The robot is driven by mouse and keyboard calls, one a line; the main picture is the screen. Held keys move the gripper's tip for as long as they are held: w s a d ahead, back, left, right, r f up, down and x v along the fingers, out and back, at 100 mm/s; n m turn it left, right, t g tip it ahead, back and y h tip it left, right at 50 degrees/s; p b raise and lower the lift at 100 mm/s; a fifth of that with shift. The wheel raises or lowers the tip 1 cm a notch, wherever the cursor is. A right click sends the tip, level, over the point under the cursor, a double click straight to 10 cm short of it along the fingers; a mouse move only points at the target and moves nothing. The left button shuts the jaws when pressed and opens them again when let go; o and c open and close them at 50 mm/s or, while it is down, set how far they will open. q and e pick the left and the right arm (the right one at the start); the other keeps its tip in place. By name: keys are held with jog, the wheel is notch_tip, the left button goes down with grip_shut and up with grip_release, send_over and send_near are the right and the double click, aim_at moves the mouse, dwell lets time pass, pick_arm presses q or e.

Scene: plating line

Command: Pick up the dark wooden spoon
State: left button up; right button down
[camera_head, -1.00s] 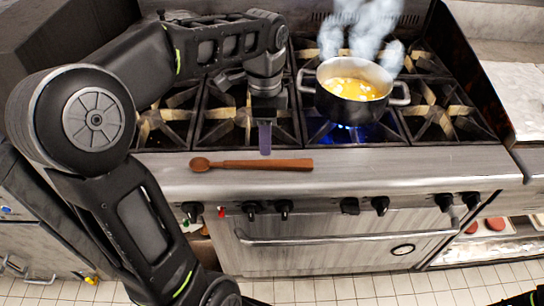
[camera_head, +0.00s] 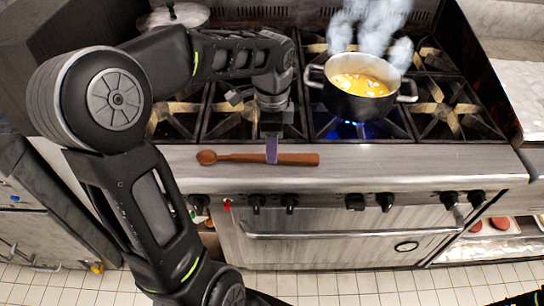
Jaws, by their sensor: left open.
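The dark wooden spoon (camera_head: 297,159) lies flat on the steel front ledge of the stove, its bowl to the left and its handle to the right. My left gripper (camera_head: 271,152) points down at the spoon's handle, right of the bowl. Its jaws are open, and a purple-grey finger overlaps the handle in the picture. I cannot tell whether the finger touches the spoon. My right gripper is not clearly in view; only a dark bit shows at the lower right corner.
A steaming pot (camera_head: 360,88) of yellow soup stands on a lit blue burner behind and right of the spoon. Black burner grates (camera_head: 440,108) spread behind the ledge (camera_head: 400,160). Knobs line the stove front. The ledge right of the spoon is clear.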

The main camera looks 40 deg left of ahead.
pick_arm(q)
jog(key=shift+f, duration=1.45)
grip_shut()
